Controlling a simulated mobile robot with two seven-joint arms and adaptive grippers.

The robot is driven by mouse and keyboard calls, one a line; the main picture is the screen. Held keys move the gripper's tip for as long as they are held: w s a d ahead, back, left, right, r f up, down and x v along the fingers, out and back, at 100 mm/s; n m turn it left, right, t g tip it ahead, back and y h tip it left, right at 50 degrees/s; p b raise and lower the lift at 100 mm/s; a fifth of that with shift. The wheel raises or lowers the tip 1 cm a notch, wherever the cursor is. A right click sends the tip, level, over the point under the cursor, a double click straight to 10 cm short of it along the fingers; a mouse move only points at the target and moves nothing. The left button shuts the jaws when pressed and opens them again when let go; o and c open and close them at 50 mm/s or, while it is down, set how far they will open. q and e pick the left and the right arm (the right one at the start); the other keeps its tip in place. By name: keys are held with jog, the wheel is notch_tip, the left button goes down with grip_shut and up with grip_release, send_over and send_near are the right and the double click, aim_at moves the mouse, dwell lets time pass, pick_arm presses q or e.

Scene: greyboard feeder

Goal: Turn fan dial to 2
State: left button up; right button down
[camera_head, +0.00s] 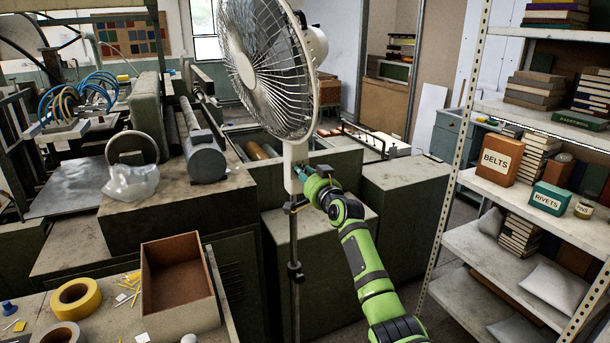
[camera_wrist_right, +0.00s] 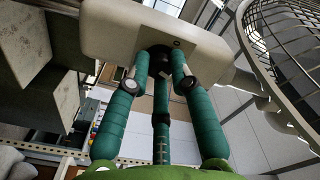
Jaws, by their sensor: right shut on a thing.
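A white pedestal fan (camera_head: 268,65) stands in the middle of the head view, its caged head at the top and its pale control box (camera_head: 293,168) below. My right gripper (camera_head: 303,172) reaches the right side of this box. In the right wrist view, the cream control box (camera_wrist_right: 140,32) fills the top. The gripper's three green fingers (camera_wrist_right: 161,72) are shut around the dark dial (camera_wrist_right: 159,58) on the box. The fingers hide most of the dial, and its setting cannot be read. My left gripper is not in view.
A metal shelf rack (camera_head: 465,130) with boxes and books stands at the right. Low green cabinets (camera_head: 405,185) surround the fan's pole. At lower left, a bench holds an open brown box (camera_head: 183,322) and a yellow tape roll (camera_head: 75,287).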

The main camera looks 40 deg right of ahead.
jog(key=shift+r, duration=0.2)
jog(key=c, duration=1.1)
grip_release()
jog(key=shift+f, duration=0.1)
jog(key=v, duration=1.2)
jog(key=shift+d, duration=0.1)
